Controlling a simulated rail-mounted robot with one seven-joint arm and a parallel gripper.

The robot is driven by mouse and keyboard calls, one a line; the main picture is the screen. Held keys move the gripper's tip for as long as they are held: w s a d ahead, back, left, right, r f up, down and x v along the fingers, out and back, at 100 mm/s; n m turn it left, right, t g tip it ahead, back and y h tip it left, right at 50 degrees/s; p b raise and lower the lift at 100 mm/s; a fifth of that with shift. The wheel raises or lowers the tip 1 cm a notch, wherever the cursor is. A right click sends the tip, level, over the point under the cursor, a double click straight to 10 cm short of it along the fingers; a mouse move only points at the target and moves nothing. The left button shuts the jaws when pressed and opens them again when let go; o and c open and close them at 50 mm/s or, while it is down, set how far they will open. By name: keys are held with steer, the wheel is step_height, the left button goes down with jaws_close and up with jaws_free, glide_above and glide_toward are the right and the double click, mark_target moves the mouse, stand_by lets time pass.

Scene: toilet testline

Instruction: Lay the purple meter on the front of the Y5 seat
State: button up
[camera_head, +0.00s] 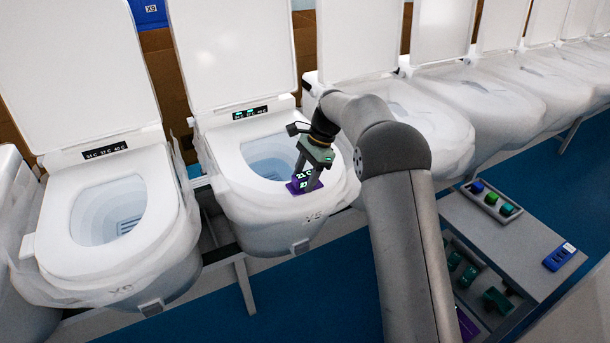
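The purple meter (293,189) is at the front right of the Y5 seat (240,188), beside the bowl opening. Its lit display reads about 21 C. It looks flat on or just above the seat; I cannot tell if it touches. My gripper (306,184) points down at the meter, its two fingers apart with the display between them. The fingers hide part of the meter, and I cannot tell whether they press on it. The Y5 label is on the front of the bowl below.
More open-lidded toilets run to the right. A grey cart (500,240) at right holds a tray of coloured knobs (491,200), a blue meter (559,257) and green items (497,301). My arm crosses the middle.

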steer(key=v, duration=1.2)
steer(key=s+d+r+n+t+h, duration=0.1)
steer(key=s+d+r+n, duration=0.3)
steer(key=s, duration=0.4)
steer(key=s+d+f+n+h, duration=0.1)
steer(key=s+d+f+n, duration=0.1)
steer(key=s, duration=0.8)
steer(key=s+d+f+n+t+h, duration=0.1)
steer(key=s+d+f+n, duration=0.2)
steer(key=s, duration=0.8)
steer(key=s+d+f+n+t+h, duration=0.1)
steer(key=s+d+f+n, duration=0.2)
steer(key=s, duration=0.8)
step_height(320, 180, down, 3)
steer(key=shift+s+d+r, duration=0.2)
steer(key=shift+d+r, duration=0.05)
steer(key=shift+d, duration=0.85)
